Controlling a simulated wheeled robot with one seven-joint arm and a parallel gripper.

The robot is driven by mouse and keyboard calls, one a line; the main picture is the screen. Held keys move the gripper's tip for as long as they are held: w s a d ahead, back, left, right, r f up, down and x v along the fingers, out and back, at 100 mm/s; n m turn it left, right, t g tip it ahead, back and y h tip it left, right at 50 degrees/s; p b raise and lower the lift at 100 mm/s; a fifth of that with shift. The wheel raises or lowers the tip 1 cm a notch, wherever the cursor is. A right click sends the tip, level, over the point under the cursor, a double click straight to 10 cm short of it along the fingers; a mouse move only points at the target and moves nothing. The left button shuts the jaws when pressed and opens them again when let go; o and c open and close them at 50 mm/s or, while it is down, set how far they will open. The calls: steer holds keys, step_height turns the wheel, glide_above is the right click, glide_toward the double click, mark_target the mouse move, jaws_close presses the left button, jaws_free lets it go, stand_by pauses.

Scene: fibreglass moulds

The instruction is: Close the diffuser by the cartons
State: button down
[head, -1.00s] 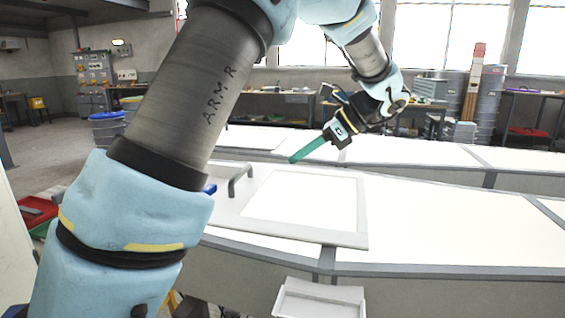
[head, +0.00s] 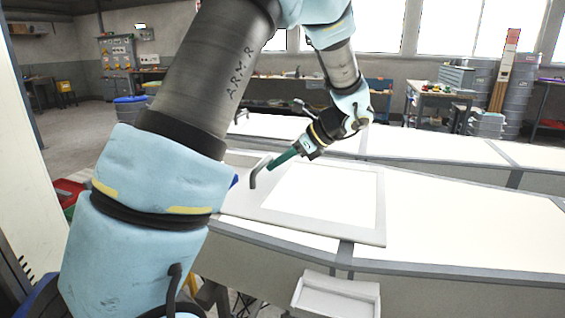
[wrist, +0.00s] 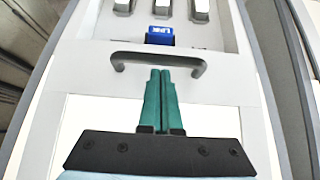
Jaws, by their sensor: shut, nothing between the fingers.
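The diffuser looks like a flat white panel in a light grey frame (head: 376,205), lying over a long white bench unit in the head view. A dark grey bar handle (head: 254,178) stands at its left end. In the wrist view the handle (wrist: 128,55) runs across above my fingertips, with the white panel (wrist: 215,115) below it. My gripper (head: 270,167) has its green fingers together and empty. In the wrist view its fingertips (wrist: 161,72) are just short of the handle bar; I cannot tell whether they touch. I cannot pick out the cartons for certain.
Beyond the handle, the wrist view shows a blue labelled block (wrist: 160,36) and three small pale blocks (wrist: 162,8) in a recess. A grey open tray (head: 337,297) juts from the bench front. White bench tops (head: 455,215) extend right.

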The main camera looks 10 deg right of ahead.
steer(key=w+a+p, duration=0.1)
steer(key=w+a, duration=0.4)
steer(key=a, duration=0.4)
steer(key=w+a+p, duration=0.1)
steer(key=w+a, duration=0.4)
steer(key=a, duration=0.5)
steer(key=w+a+p, duration=0.1)
steer(key=w+a, duration=0.4)
steer(key=a, duration=0.4)
steer(key=shift+w+a, duration=0.2)
steer(key=shift+w, duration=0.05)
steer(key=shift+a+r, duration=0.1)
